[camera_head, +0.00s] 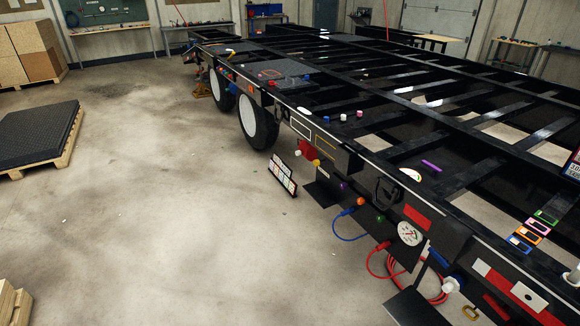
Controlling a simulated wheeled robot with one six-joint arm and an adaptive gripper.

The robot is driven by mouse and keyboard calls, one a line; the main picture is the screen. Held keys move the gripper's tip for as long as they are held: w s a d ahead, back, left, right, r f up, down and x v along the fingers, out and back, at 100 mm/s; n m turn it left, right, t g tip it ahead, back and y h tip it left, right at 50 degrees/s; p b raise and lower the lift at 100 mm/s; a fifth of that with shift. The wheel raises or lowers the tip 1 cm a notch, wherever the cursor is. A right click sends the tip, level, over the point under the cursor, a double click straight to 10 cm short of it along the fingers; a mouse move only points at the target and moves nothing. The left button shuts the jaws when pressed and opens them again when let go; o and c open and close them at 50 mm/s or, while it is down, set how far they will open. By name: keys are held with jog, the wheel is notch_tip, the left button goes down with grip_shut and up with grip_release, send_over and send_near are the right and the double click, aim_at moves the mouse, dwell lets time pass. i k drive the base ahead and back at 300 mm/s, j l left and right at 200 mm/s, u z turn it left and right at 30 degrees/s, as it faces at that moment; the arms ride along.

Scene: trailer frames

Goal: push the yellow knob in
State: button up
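A small yellow knob (316,162) sticks out from the near side of the black trailer frame (345,160), right of the middle of the head view. It sits at the lower right of a red plate (306,149), with a white knob (298,153) to its left. It is too small to tell how far out it stands. My gripper is not in view.
Purple (343,186), orange (361,201) and green (381,218) knobs lie farther right along the frame. Blue (345,236) and red hoses hang at right. The floor (190,220) left of the trailer is mostly clear.

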aim_at(317, 162)
jog(key=i+j+z, duration=0.1)
jog(key=i+j, duration=0.6)
jog(key=i, duration=0.4)
jog(key=i+j+z, duration=0.15)
jog(key=i+j, duration=0.65)
jog(key=i, duration=0.25)
jog(key=i+j+z, duration=0.1)
jog(key=i+j, duration=0.8)
jog(key=i, duration=0.1)
